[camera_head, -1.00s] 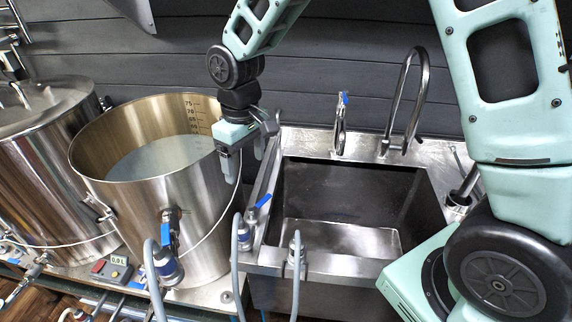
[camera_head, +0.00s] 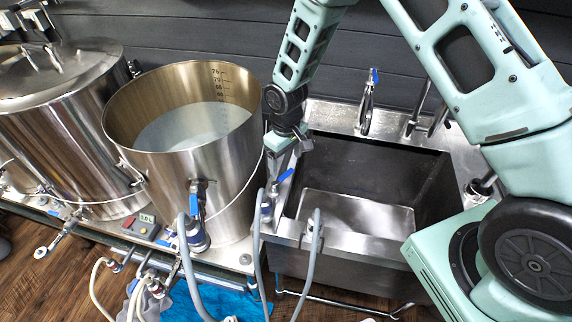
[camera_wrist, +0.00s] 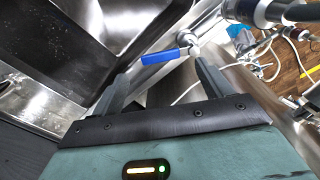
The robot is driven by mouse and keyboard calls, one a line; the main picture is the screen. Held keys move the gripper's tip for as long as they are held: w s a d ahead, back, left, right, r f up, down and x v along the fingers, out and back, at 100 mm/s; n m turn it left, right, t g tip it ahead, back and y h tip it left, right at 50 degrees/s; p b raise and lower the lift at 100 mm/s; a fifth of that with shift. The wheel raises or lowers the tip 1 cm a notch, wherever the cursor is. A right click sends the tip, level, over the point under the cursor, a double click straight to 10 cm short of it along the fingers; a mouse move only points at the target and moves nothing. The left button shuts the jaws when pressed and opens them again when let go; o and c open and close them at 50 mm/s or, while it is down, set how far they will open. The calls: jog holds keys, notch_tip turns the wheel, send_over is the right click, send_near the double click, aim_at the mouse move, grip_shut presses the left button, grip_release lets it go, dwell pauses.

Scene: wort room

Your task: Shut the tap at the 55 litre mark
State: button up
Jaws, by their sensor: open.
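The open steel kettle (camera_head: 222,175) holds pale liquid (camera_head: 195,125). Its inner scale (camera_head: 219,84) shows marks from 75 down to about 60, with the liquid surface below the lowest readable mark. A blue-handled tap (camera_head: 284,176) sits at the sink's left front edge; its lever shows in the wrist view (camera_wrist: 160,57). Another blue-handled valve (camera_head: 196,205) is on the kettle's front. My gripper (camera_wrist: 160,80) is open and empty, pointing down, with the sink tap's lever just beyond its fingertips. In the head view its tips are partly hidden by my arm.
The sink (camera_head: 355,205) is to the right, with a blue-topped faucet (camera_head: 368,100) behind it. A lidded kettle (camera_head: 70,130) stands at left. A small display box (camera_head: 142,224) sits in front; its digits are hard to read. Grey hoses (camera_head: 310,255) rise at the front.

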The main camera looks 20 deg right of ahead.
aim_at(286, 174)
jog(key=shift+f+p, duration=0.5)
jog(key=shift+f, duration=1.75)
jog(key=c, duration=1.4)
